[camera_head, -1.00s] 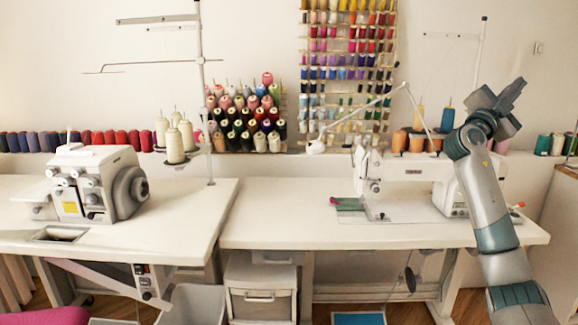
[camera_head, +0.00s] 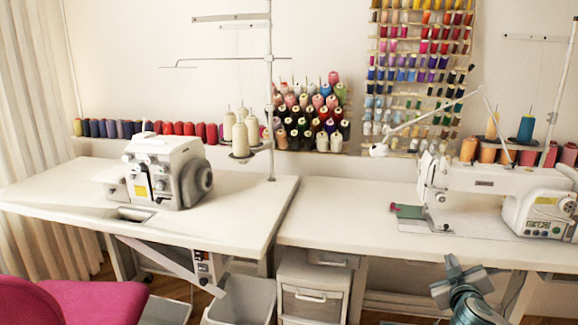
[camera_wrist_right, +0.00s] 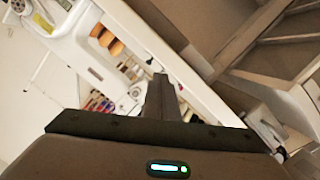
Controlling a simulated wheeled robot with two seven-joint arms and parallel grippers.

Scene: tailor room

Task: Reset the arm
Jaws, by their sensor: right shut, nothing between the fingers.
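My right gripper (camera_head: 453,278) shows low at the right of the head view, in front of the right sewing table's front edge. Its dark fingers are shut with nothing between them. In the right wrist view the closed fingers (camera_wrist_right: 161,98) stand up at the middle, with the tilted table and sewing machine behind them. Most of my right arm is cut off by the lower edge of the head view. My left gripper is not in view.
A white sewing machine (camera_head: 490,188) with green cloth (camera_head: 407,211) stands on the right table (camera_head: 335,216). An overlock machine (camera_head: 165,172) stands on the left table (camera_head: 70,213). A drawer unit (camera_head: 312,298), a grey bin (camera_head: 243,302) and a pink chair (camera_head: 95,298) are below.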

